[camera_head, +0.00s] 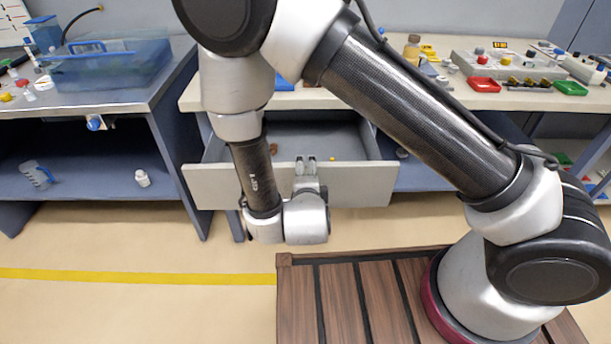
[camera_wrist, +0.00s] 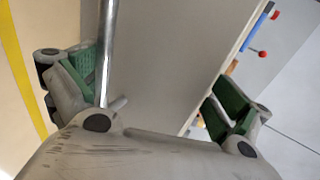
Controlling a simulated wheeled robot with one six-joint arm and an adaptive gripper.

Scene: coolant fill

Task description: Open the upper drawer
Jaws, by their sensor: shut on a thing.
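The upper drawer (camera_head: 355,185) is a light grey drawer under the pale-topped table, and it stands pulled out with its inside visible. A few small objects lie in it. My gripper (camera_head: 306,166) is at the middle of the drawer's front, with its fingertips near the top edge. In the wrist view, the gripper (camera_wrist: 160,78) has green-padded fingers set wide apart, with the grey front panel (camera_wrist: 165,50) between them. A shiny metal bar handle (camera_wrist: 108,40) runs along the left finger's pad. The right finger is by the panel's top edge. The exact contact is partly hidden.
A blue bench (camera_head: 75,98) with a transparent blue bin (camera_head: 112,65) stands at the left. Green (camera_head: 571,88) and red (camera_head: 483,85) trays sit at the upper right. Floor before the drawer is clear.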

